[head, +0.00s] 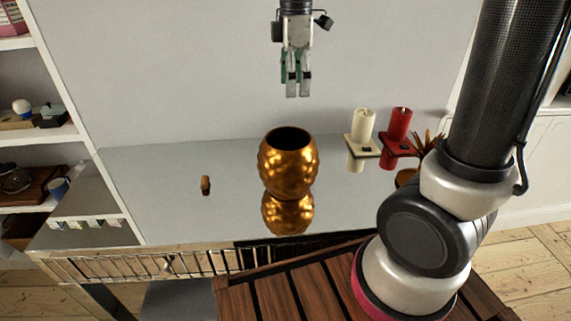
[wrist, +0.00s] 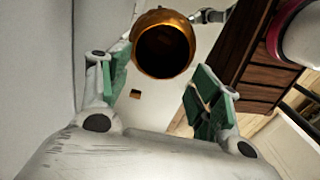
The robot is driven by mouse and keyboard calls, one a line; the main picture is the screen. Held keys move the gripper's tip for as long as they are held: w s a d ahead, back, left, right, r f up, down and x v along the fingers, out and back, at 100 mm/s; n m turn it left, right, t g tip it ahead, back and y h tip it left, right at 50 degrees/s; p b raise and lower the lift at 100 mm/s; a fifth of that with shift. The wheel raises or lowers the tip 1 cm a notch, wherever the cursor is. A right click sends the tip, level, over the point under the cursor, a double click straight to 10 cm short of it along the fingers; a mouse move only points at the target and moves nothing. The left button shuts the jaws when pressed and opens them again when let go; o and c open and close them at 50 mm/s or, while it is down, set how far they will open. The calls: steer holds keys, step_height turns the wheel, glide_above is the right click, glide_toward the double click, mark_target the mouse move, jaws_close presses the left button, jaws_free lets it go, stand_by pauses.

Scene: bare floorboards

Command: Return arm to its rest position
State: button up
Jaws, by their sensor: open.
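My gripper (head: 297,88) hangs in the air at the top middle of the head view, pointing down, above and apart from a gold dimpled vase. In the wrist view my gripper (wrist: 158,90) has its green-padded fingers spread wide with nothing held between them. The gold vase (head: 289,164) stands upright on a glossy reflective tabletop (head: 150,180). Its dark round opening faces up, and the vase (wrist: 163,50) also shows beyond the fingers in the wrist view.
A small brown cork-like object (head: 205,185) is left of the vase. A white candle (head: 362,124) and a red candle (head: 398,125) in holders stand to the right, near a plant (head: 428,142). Shelves (head: 40,135) line the left side. A wall is behind the table.

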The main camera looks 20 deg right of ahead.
steer(key=shift+r, duration=0.25)
steer(key=s+d+m+t, duration=0.4)
steer(key=s+d+m, duration=1.1)
steer(key=s, duration=0.3)
steer(key=shift+m, duration=0.6)
